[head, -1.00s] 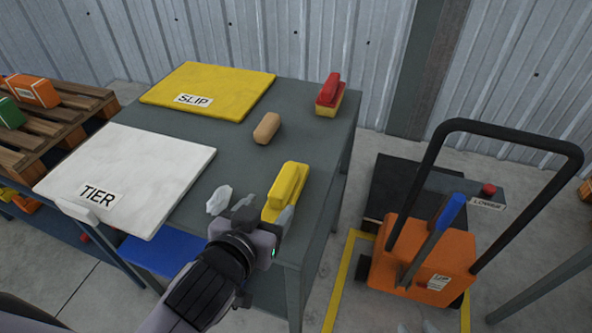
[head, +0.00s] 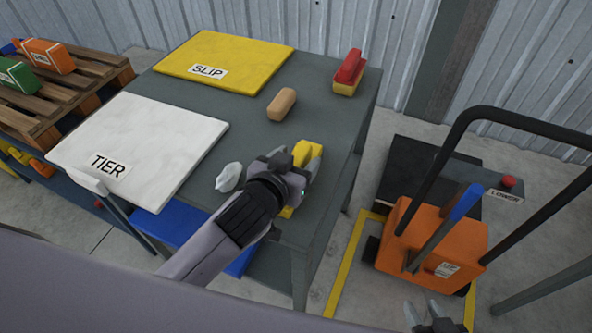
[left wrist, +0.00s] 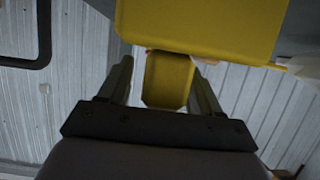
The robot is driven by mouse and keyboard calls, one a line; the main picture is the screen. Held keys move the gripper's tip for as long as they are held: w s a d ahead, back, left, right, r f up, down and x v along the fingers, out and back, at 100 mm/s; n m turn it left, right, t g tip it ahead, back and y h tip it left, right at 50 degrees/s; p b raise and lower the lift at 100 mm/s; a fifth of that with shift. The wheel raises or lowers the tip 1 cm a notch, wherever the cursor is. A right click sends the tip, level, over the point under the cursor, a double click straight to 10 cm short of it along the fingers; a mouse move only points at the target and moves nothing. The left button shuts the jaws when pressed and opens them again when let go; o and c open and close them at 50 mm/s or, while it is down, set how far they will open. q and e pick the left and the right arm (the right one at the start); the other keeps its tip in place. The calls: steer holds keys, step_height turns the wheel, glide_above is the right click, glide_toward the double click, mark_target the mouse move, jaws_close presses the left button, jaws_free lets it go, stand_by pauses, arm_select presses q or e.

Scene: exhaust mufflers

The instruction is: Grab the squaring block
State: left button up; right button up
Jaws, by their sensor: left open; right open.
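A yellow block with a raised grip (head: 307,151), which looks like the squaring block, lies near the right front edge of the grey table. My left gripper (head: 297,163) is open over it and hides much of it in the head view. In the left wrist view, the block's wide yellow body (left wrist: 205,25) fills the top, and a narrower yellow part (left wrist: 167,80) shows between the open fingers. I cannot tell whether the fingers touch it. My right gripper (head: 424,313) is open and empty at the bottom edge, away from the table.
On the table (head: 250,130) are a crumpled white piece (head: 229,177), a tan block (head: 282,104), a red-handled block (head: 348,72), a white TIER sheet (head: 150,140) and a yellow SLIP sheet (head: 230,62). An orange pallet truck (head: 435,235) stands at the right.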

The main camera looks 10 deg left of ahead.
arm_select(q)
steer(key=shift+w, duration=0.1)
steer(key=shift+c, duration=0.3)
steer(key=c, duration=1)
jaws_close()
steer(key=shift+r, duration=0.1)
